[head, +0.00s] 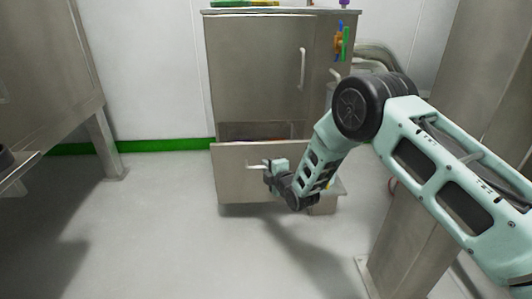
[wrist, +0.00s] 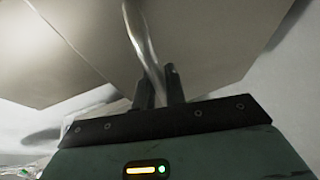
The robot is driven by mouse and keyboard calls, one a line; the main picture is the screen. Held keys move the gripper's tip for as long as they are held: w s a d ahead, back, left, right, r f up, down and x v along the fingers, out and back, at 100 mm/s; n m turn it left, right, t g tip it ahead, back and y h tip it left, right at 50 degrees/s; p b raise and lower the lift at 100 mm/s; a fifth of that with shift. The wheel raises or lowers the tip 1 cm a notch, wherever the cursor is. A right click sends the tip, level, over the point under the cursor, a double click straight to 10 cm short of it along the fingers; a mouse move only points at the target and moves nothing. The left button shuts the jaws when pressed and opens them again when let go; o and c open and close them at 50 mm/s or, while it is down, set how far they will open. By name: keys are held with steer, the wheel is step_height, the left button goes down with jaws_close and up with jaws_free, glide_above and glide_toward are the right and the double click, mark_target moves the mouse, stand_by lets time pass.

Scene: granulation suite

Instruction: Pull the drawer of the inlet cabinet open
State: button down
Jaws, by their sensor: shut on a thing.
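The inlet cabinet (head: 255,70) is a grey metal box standing at the back in the head view. Its drawer (head: 235,180) is the lower front, and it stands out from the body, with a dark gap above its top edge. My gripper (head: 268,170) is at the front of the drawer. In the wrist view my gripper's two dark fingers (wrist: 160,85) are shut on the metal drawer handle (wrist: 143,40), which runs up between them. In the head view the arm and gripper hide much of the handle and the drawer's right part.
A vertical door handle (head: 302,68) is on the cabinet's upper door. The floor before the drawer is clear.

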steer(key=s+p, duration=0.7)
steer(key=s, duration=0.9)
steer(key=shift+s, duration=0.4)
steer(key=c, duration=1.5)
jaws_free()
steer(key=shift+o, duration=0.2)
steer(key=p+v, duration=0.6)
steer(key=v, duration=1.1)
steer(key=shift+s, duration=0.2)
